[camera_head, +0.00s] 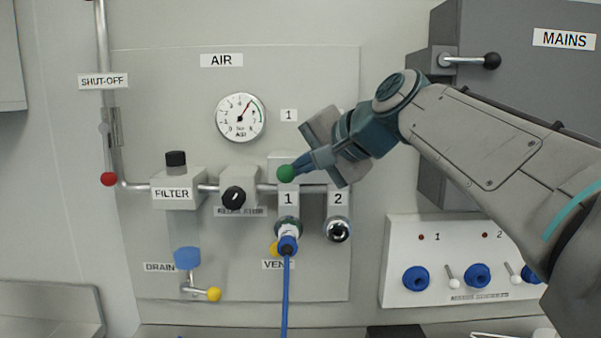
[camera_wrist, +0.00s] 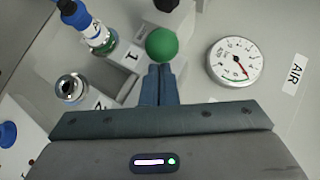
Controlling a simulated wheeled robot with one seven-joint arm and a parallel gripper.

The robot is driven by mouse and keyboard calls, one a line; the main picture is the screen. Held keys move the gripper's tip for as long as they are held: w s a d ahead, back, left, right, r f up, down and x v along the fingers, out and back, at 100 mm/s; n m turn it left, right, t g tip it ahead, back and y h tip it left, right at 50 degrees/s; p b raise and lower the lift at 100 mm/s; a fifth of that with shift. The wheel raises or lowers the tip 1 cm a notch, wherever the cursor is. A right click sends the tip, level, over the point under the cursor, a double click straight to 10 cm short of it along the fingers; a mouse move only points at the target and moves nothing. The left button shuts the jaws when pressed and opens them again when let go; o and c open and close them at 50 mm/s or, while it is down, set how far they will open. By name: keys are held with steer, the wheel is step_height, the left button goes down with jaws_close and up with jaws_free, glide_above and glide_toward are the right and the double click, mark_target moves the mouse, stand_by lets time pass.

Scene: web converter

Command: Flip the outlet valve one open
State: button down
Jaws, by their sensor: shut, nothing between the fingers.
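The outlet valve one shows a green ball knob (camera_head: 286,173) just above the outlet block labelled 1 (camera_head: 288,199). The same green knob (camera_wrist: 161,45) is in the wrist view, in front of the fingertips. My gripper (camera_head: 300,164) is shut and empty, its fingertips at the knob's upper right. In the wrist view the shut fingers (camera_wrist: 160,70) end right at the knob's edge; I cannot tell whether they touch it. The knob's lever is mostly hidden behind the knob and my gripper. A blue hose (camera_head: 286,290) is plugged into outlet 1.
Outlet 2 (camera_head: 338,229) is beside it on the right, with its upper part hidden by my gripper. The regulator knob (camera_head: 234,197) and filter (camera_head: 177,188) sit to the left. The gauge (camera_head: 241,118) is above. A grey mains box (camera_head: 510,85) stands behind my arm.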

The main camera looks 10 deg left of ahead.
steer(key=f+t+b, duration=0.1)
steer(key=b, duration=0.2)
steer(key=shift+s+f+y, duration=0.1)
steer(key=shift+s+y, duration=0.1)
steer(key=shift+y, duration=0.1)
steer(key=shift+n, duration=0.3)
steer(key=shift+r, duration=0.2)
